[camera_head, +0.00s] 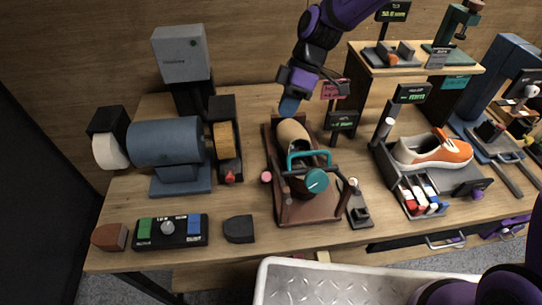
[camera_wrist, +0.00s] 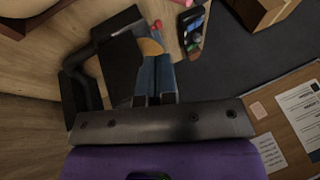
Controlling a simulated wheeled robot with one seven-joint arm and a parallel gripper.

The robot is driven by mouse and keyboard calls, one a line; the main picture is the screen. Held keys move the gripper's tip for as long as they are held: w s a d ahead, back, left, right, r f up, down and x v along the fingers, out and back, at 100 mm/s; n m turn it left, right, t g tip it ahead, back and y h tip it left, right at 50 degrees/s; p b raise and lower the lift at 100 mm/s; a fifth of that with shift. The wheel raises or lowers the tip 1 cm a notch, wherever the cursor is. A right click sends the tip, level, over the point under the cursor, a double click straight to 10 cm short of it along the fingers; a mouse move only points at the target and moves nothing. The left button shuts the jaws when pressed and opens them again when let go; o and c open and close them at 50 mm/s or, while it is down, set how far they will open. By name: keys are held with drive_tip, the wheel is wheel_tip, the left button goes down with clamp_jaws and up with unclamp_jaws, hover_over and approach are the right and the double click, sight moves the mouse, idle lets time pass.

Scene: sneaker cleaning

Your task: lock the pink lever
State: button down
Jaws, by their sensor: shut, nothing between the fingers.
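A brown stand (camera_head: 310,215) in the middle of the bench holds a tan rounded form (camera_head: 292,133), with a teal handle (camera_head: 308,157) and a teal round knob (camera_head: 317,180) in front. A small pink ball knob (camera_head: 266,176) sits at the stand's left side. The wrist view shows the shut blue fingers (camera_wrist: 155,82); I cannot make out the lever there.
A blue grinder (camera_head: 165,142) with an orange wheel (camera_head: 227,141) stands left of the stand. A button box (camera_head: 171,231) and dark block (camera_head: 239,229) lie in front. A sneaker (camera_head: 435,150) rests in a tray at right. Dark sign posts stand behind the stand's right side.

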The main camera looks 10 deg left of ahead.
sight(266, 177)
drive_tip(key=s+d+x, duration=0.1)
drive_tip(key=s+x, duration=0.1)
drive_tip(key=x, duration=1.1)
drive_tip(key=shift+r, duration=0.35)
drive_tip(key=shift+s+a, duration=0.1)
drive_tip(key=shift+s+d+f, duration=0.15)
drive_tip(key=shift+s+f, duration=0.1)
drive_tip(key=shift+s, duration=0.3)
drive_tip(key=shift+s+d+f, duration=0.1)
drive_tip(key=shift+s+f, duration=0.15)
drive_tip(key=shift+s, duration=0.25)
